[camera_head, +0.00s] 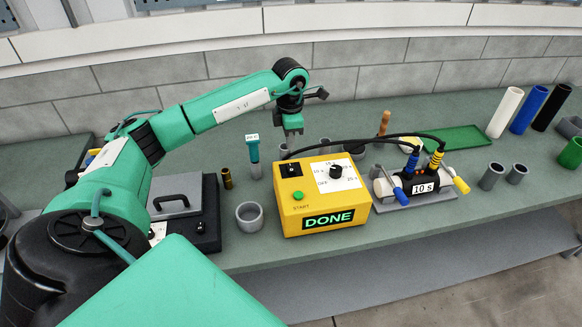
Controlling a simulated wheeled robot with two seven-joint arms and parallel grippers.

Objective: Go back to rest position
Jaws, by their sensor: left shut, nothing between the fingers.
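My left gripper (293,131) hangs at the end of the left arm, which reaches in from the left. It points down over the bench, behind the yellow timer box (325,216), and is shut with nothing in it. The timer box reads DONE and has a green start button and a dial plate. Black cables run from it to a small device (400,184) labelled 10 s, on its right. My right gripper does not show in this view.
A teal-topped tube (253,152), a small brass cylinder (227,178) and a grey cup (250,216) stand left of the box. A green tray (455,139) lies behind. White (505,112), blue (541,108) and black tubes lean at right. The bench front edge is clear.

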